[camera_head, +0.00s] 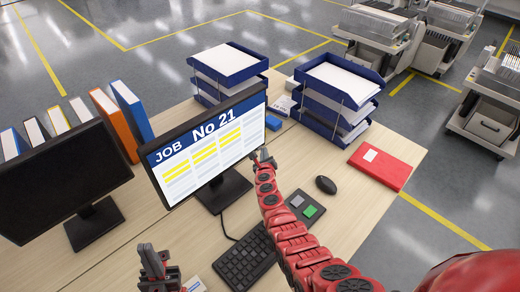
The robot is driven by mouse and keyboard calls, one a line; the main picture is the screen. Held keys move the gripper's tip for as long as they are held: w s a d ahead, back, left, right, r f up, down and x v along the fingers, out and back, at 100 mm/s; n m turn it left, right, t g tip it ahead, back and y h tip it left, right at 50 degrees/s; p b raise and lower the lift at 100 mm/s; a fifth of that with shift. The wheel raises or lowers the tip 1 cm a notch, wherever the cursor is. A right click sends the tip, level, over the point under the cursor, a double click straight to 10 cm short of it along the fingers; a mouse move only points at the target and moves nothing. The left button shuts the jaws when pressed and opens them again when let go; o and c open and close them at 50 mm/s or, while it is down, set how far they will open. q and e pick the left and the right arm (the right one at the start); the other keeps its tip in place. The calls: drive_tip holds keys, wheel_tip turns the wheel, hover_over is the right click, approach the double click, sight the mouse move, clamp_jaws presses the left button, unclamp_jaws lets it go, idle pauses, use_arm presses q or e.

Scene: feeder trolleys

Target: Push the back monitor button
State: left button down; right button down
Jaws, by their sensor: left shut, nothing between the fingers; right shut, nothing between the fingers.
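A lit monitor (209,149) reading "JOB No 21" stands on the wooden desk. A second monitor (60,180) with a dark screen stands to its left. A small dark pad with a grey button (297,201) and a green button (309,211) lies right of the keyboard, partly behind my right arm. My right gripper (263,157) is shut and empty at the lit monitor's right edge; whether it touches the monitor I cannot tell. My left gripper (155,266) is shut and empty at the bottom, below the lit monitor. No button on either monitor can be made out.
A keyboard (245,259) and mouse (326,185) lie in front of the lit monitor. Blue paper trays (338,97) stand behind, with a red folder (380,167) at the right. Binders (131,110) stand behind the monitors. Wheeled trolleys (485,125) are on the floor beyond.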

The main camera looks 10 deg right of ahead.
drive_tip(key=shift+w+a+b, duration=0.2)
drive_tip(key=shift+w+b, duration=0.1)
drive_tip(key=shift+b, duration=0.05)
idle(0.4)
idle(0.3)
drive_tip(key=shift+s+d+p, duration=0.4)
drive_tip(key=shift+s+p, duration=0.2)
drive_tip(key=shift+s, duration=0.1)
drive_tip(key=s+d+p, duration=0.1)
drive_tip(key=s+p, duration=0.1)
drive_tip(key=s+d+p, duration=0.1)
drive_tip(key=s, duration=0.1)
drive_tip(key=shift+s+d, duration=0.1)
drive_tip(key=shift+d, duration=0.25)
